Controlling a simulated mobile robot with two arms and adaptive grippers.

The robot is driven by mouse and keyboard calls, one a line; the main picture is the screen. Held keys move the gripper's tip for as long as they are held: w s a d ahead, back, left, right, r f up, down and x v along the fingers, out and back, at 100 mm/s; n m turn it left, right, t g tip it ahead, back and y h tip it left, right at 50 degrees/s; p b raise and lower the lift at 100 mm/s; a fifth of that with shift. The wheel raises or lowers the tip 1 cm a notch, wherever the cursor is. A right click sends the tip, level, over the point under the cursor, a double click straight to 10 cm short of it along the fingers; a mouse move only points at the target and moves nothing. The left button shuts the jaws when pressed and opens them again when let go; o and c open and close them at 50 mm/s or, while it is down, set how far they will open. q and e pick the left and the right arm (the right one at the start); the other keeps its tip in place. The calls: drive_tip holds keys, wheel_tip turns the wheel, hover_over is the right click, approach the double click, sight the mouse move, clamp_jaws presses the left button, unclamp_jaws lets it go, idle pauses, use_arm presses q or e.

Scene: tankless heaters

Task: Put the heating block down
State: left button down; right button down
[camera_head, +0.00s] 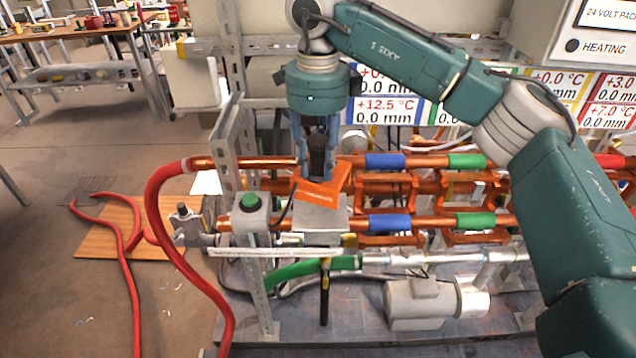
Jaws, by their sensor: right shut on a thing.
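My right gripper (318,150) points straight down and is shut on the dark upper part of the heating block (328,188), which has an orange body with a pale label. The block sits tilted in the picture, directly above a grey metal block (320,214) on the pipe rig. I cannot tell whether the two touch. My left gripper is not in view.
Copper pipes (250,162) with blue and green sleeves run right behind the block. A grey box with a green button (250,202) stands close on its left. A red hose (160,222) loops down left. A grey upright (228,140) rises behind left.

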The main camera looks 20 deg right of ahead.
sight(318, 139)
drive_tip(key=shift+f, duration=0.95)
wheel_tip(318, 139, down, 3)
drive_tip(key=shift+f+p, duration=0.1)
drive_tip(key=shift+p, duration=0.4)
drive_tip(key=shift+f, duration=0.45)
drive_tip(key=shift+f, duration=0.1)
drive_tip(key=c, duration=1.3)
unclamp_jaws()
drive_tip(key=shift+c, duration=0.2)
wheel_tip(318, 139, up, 12)
drive_tip(key=shift+r+b, duration=0.1)
drive_tip(key=shift+b, duration=0.85)
